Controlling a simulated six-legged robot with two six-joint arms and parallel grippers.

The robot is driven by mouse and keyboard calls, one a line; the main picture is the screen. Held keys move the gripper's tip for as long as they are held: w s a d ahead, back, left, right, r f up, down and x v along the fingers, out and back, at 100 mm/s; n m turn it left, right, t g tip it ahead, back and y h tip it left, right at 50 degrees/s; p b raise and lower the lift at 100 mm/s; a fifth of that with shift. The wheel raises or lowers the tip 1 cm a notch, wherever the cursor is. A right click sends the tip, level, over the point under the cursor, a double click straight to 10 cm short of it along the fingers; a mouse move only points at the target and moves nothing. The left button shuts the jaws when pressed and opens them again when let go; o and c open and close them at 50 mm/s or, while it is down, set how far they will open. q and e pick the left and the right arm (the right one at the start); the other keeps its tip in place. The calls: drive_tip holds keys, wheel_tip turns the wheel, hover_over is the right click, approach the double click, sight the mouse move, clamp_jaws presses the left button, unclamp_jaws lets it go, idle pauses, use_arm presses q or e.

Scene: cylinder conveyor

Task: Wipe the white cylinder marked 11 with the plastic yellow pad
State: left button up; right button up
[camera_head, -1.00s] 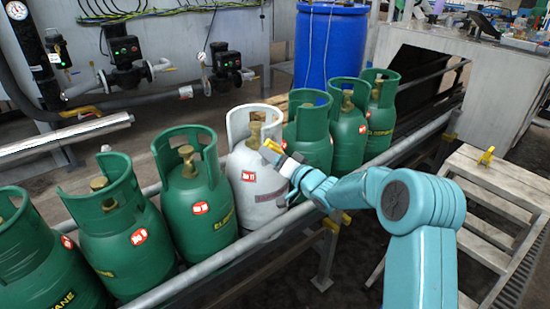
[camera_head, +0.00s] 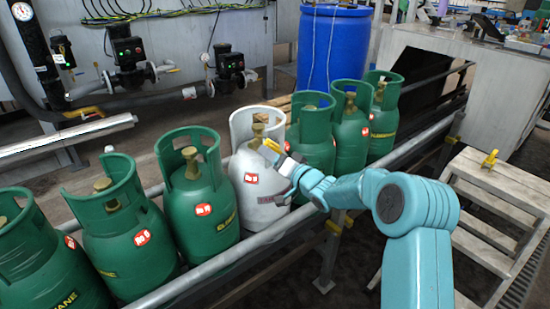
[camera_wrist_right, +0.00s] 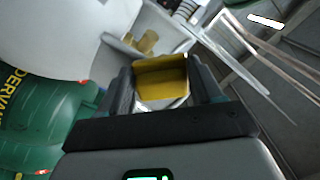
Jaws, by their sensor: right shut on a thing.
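The white cylinder (camera_head: 262,205) stands in the conveyor row between green ones. A red label that reads as 11 is on its front, and a brass valve sits inside its collar. My right gripper (camera_head: 277,151) is at the cylinder's upper right, by the collar opening. It is shut on the yellow pad (camera_head: 270,146), which also shows between the fingers in the right wrist view (camera_wrist_right: 160,80). The pad is close to the cylinder's shoulder; I cannot tell whether it touches. In the right wrist view the white cylinder (camera_wrist_right: 55,35) fills the upper left. My left gripper is out of view.
Several green cylinders (camera_head: 203,215) stand closely on both sides along the conveyor, whose metal rail (camera_head: 205,268) runs in front. A blue barrel (camera_head: 333,50) stands behind. Wooden steps (camera_head: 490,190) are at the right.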

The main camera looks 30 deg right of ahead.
sight(281, 144)
drive_tip(key=shift+w, duration=0.2)
drive_tip(key=shift+d+r+p, duration=0.1)
drive_tip(key=shift+d+p, duration=0.6)
drive_tip(key=shift+d, duration=0.3)
drive_tip(key=shift+w+d, duration=0.1)
drive_tip(key=shift+d, duration=0.45)
drive_tip(key=shift+w+d+p, duration=0.2)
drive_tip(key=shift+d+p, duration=1.1)
drive_tip(key=shift+d, duration=0.25)
